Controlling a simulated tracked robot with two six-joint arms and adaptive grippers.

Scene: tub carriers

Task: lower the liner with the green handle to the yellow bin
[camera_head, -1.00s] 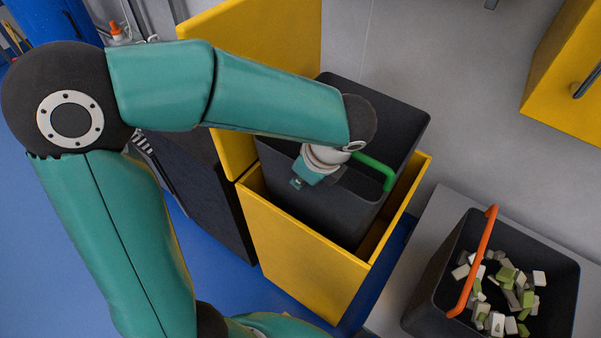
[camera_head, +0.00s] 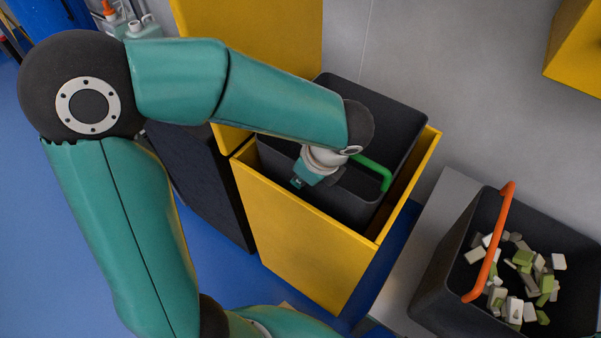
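The dark grey liner (camera_head: 390,108) with the green handle (camera_head: 372,170) is partly inside the yellow bin (camera_head: 305,235). Its rim stands above the bin's open top, and its lower part is hidden by the bin's front wall. My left gripper (camera_head: 304,180) is at the left part of the green handle, over the liner's opening. My wrist and forearm hide much of the grip. The fingers look closed around the handle, and the liner moves along with them. My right gripper is not in view.
The yellow bin's raised yellow panel (camera_head: 270,35) stands behind it. A dark liner with an orange handle (camera_head: 492,235), full of white and green pieces, sits at right on a grey surface (camera_head: 415,240). A dark cabinet (camera_head: 200,180) stands left of the bin.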

